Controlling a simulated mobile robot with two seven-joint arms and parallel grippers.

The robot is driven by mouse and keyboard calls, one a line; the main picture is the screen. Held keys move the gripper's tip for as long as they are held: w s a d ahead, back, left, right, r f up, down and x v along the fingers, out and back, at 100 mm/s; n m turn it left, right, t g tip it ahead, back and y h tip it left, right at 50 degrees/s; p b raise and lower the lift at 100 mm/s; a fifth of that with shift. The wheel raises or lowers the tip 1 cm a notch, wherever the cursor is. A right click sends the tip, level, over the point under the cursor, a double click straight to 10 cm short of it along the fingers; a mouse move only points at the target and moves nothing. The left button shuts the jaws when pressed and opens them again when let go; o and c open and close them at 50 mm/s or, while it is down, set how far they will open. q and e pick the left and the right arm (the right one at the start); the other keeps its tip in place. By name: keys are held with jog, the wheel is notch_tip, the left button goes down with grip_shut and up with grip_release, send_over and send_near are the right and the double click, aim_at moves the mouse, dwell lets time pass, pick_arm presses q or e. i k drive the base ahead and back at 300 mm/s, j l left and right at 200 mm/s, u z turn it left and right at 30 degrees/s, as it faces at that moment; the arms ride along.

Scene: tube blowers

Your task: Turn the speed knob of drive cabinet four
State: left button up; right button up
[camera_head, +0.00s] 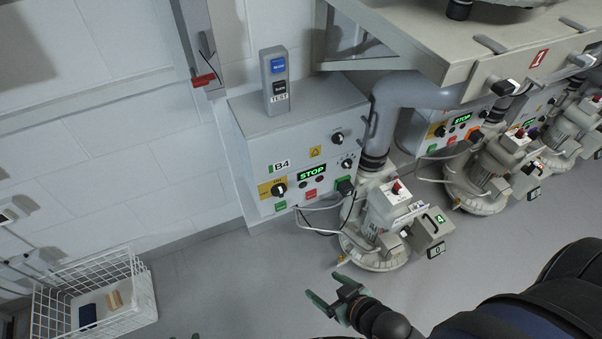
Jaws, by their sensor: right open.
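Drive cabinet four (262,153), a white box marked B4, stands against the wall. Its front carries a lit green STOP display (311,173). An upper black knob (337,138) and a lower black knob (347,163) sit at its right side. A black rotary switch (278,189) sits on a yellow plate at lower left. The labels are too small to tell which is the speed knob. My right gripper (324,288) is open and empty, below and apart from the cabinet. Small dark tips at the bottom edge may be my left gripper (184,337); its state is unclear.
A blower (378,222) with a tag 4 stands right of the cabinet, with cables between them. A pipe and a grey overhead structure (450,50) are above it. A handheld-like TEST box (274,80) stands on the cabinet. A white wire basket (140,290) is at lower left. Floor between is clear.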

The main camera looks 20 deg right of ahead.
aim_at(346, 164)
jog(key=z, duration=1.15)
